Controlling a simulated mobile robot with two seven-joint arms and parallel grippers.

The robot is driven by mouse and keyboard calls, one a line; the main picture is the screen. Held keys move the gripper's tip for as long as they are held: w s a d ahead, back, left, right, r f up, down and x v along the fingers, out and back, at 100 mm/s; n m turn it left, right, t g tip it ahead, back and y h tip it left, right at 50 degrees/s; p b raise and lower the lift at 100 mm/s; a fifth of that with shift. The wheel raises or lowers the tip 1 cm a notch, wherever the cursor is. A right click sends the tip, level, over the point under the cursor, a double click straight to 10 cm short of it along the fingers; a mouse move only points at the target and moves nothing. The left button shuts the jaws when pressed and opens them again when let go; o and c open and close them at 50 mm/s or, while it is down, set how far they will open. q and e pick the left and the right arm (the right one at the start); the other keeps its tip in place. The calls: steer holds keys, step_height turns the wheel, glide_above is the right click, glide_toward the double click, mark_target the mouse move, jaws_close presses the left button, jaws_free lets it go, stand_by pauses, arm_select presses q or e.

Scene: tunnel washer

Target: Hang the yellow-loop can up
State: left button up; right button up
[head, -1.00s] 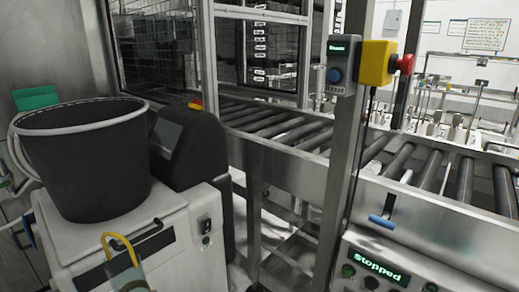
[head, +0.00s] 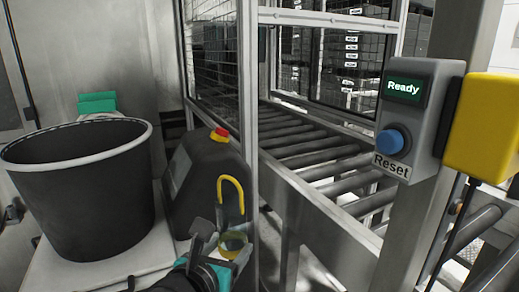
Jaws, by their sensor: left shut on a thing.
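The yellow-loop can (head: 236,246) is at the lower middle of the head view, with its yellow loop (head: 230,182) standing up above it. My left gripper (head: 216,246) reaches in from the bottom and is shut on the can. Its fingers and teal parts hide much of the can's body. The can and loop are in front of the dark rounded housing and a metal post. I cannot tell whether the loop touches anything. My right gripper is not in view.
A black bucket (head: 80,190) stands on a white cabinet at left. A dark housing with a red button (head: 220,134) is behind the can. A roller conveyor (head: 310,150) runs behind the post. At right are the Reset box (head: 415,120), reading "Ready", and a yellow box (head: 482,130).

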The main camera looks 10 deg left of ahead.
arm_select(q)
steer(key=w+d+r+m+h+p, duration=0.1)
steer(key=d+r+m+h+p, duration=0.2)
steer(key=r, duration=1)
steer(key=d+r+h+p, duration=0.1)
steer(key=d+r+p, duration=0.25)
steer(key=r, duration=1.05)
steer(key=s+r+m+g+h+p, duration=0.1)
steer(key=s+r+p, duration=0.3)
steer(key=s+r, duration=0.45)
steer(key=s+r+m+g+h+p, duration=0.1)
steer(key=s+r+p, duration=0.4)
steer(key=r, duration=0.7)
steer(key=w+d+r+p, duration=0.2)
steer(key=w+d+r, duration=0.4)
steer(key=d, duration=0.3)
steer(key=shift+w+r, duration=0.15)
steer(key=shift+w, duration=0.3)
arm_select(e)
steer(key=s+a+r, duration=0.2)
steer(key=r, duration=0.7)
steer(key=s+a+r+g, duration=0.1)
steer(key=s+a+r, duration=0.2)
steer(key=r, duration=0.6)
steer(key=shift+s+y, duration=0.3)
